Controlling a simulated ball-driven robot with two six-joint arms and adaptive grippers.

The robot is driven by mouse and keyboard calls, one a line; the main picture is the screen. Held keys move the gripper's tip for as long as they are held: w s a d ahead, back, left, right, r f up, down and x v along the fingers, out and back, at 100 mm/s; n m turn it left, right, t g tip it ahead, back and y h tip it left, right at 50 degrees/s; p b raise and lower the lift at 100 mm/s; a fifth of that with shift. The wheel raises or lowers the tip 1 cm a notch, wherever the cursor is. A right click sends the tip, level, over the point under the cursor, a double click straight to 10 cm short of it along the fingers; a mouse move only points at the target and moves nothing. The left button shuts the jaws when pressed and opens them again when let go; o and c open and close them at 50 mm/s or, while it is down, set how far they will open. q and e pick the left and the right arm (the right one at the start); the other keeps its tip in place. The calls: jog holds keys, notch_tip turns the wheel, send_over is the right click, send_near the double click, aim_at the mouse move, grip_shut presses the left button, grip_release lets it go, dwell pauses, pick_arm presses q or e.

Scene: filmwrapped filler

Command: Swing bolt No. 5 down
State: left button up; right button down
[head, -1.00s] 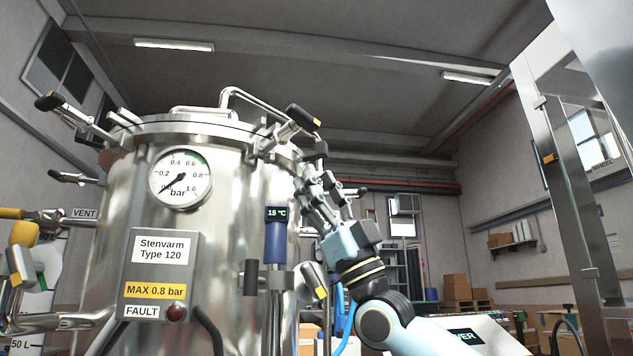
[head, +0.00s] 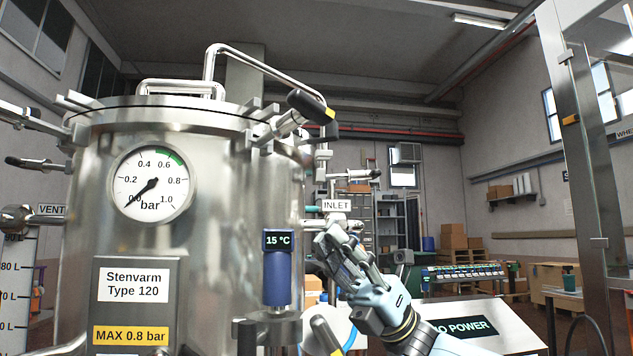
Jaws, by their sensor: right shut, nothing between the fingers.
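The steel vessel (head: 225,200) fills the left half, its lid (head: 170,108) on top. A swing bolt (head: 312,107) with a black, yellow-tipped handle sticks out at the lid's right edge. More bolt handles show at the left, one near the lid (head: 22,110) and one lower (head: 35,163). I can read no bolt numbers, so I cannot tell which is No. 5. My right gripper (head: 330,240) is shut and empty, right of the vessel and below the bolt, apart from it. My left gripper is out of view.
A gauge (head: 152,184) reads near zero. A blue sensor (head: 277,275) stands on the vessel's right front. A NO POWER panel (head: 480,328) is at lower right, and a metal frame (head: 590,180) stands at far right.

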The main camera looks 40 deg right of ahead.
aim_at(289, 122)
jog(key=p+x, duration=0.1)
jog(key=x, duration=0.2)
jog(key=d+p+x, duration=0.1)
jog(key=x, duration=0.3)
jog(key=r+p+x, duration=0.1)
jog(key=x, duration=0.3)
jog(key=shift+w+d, duration=0.1)
jog(key=shift+d, duration=0.05)
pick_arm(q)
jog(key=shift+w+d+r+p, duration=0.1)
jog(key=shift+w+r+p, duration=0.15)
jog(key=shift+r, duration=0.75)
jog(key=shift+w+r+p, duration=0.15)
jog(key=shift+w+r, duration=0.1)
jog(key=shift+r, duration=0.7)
pick_arm(e)
jog(key=shift+d+r, duration=0.1)
jog(key=shift+r, duration=0.65)
jog(key=shift+r, duration=0.9)
